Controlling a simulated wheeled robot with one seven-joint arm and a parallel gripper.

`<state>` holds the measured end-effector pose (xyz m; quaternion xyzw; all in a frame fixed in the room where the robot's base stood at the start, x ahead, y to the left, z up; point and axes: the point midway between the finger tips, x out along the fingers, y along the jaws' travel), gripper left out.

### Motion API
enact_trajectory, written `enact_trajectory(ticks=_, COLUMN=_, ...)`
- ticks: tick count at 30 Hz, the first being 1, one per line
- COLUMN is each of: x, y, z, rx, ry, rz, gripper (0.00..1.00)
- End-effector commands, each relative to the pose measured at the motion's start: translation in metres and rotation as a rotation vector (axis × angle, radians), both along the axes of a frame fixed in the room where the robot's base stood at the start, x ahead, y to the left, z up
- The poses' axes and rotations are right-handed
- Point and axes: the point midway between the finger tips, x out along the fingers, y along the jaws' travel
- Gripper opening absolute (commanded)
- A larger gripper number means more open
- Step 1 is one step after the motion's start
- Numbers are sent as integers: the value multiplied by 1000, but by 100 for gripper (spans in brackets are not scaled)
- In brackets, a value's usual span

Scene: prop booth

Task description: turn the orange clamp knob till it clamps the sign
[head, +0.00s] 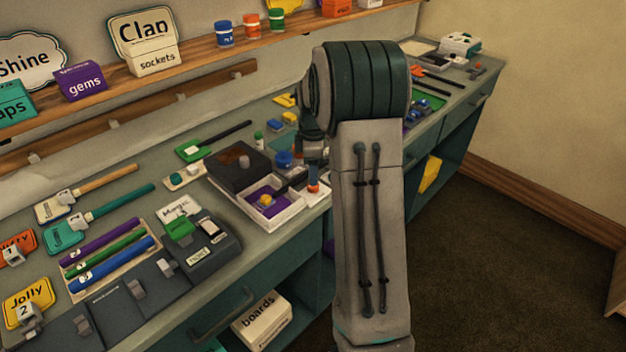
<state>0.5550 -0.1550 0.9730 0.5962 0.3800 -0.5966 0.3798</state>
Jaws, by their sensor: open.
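My gripper (314,178) is over the front part of the bench, beside the white tray, partly hidden behind my arm. It is open, though its fingers are small and hard to make out. A small orange-red piece (313,186) shows at its lower end; I cannot tell whether it is the clamp knob or touches the fingers. Several signs are in view, among them a yellow "Jolly" sign (27,297) at the lower left and a "Clap" sign (143,28) on the shelf. I cannot tell which sign belongs to the knob.
The white tray (291,216) with a purple inside stands left of my gripper, a dark box (238,163) behind it. The floor (490,240) at right is clear.

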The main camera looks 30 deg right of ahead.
Motion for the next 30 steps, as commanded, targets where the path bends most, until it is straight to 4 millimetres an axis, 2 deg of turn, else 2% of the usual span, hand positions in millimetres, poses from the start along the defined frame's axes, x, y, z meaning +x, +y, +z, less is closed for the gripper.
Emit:
enact_trajectory(ticks=3, x=-1, y=0, z=-22, rx=0, ry=3, rz=0, gripper=52)
enact_trajectory(ticks=9, x=0, y=0, z=-42, rx=-1, ry=0, rz=-1, gripper=52)
enact_trajectory(ticks=20, x=0, y=0, z=-47, rx=0, ry=-1, rz=-1, gripper=52)
enact_trajectory(ticks=24, x=0, y=0, z=-46, rx=0, ry=-1, rz=-1, gripper=13)
enact_trajectory(ticks=25, x=0, y=0, z=-46, rx=0, ry=-1, rz=-1, gripper=7)
enact_trajectory(ticks=30, x=0, y=0, z=-46, rx=-1, ry=-2, rz=-3, gripper=8)
